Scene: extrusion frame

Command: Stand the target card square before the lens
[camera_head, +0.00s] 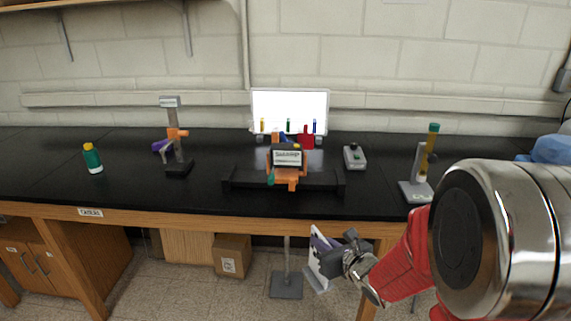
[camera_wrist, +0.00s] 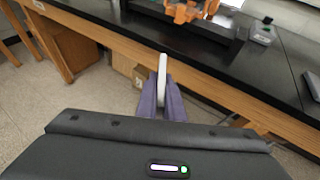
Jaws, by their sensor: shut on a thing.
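My gripper (camera_head: 322,243) is in front of the bench's front edge, low at the centre right in the head view. Its purple fingers, also in the wrist view (camera_wrist: 162,100), are shut on a white, thin, upright card (camera_head: 316,268). The wrist view shows the card (camera_wrist: 162,72) nearly edge-on, so its face is hidden there. On the bench behind stands a device (camera_head: 287,157) with a pale labelled front and orange clamps, mounted at a black extrusion frame (camera_head: 240,180). I cannot make out a lens. The card is apart from the frame and bench.
A lit white panel (camera_head: 290,100) stands behind the frame, with a red object (camera_head: 306,137) before it. A grey stand (camera_head: 178,155) and green bottle (camera_head: 92,158) are left. A grey switch box (camera_head: 355,157) and another stand (camera_head: 416,188) are right. The bench's wooden front edge (camera_head: 150,219) is near.

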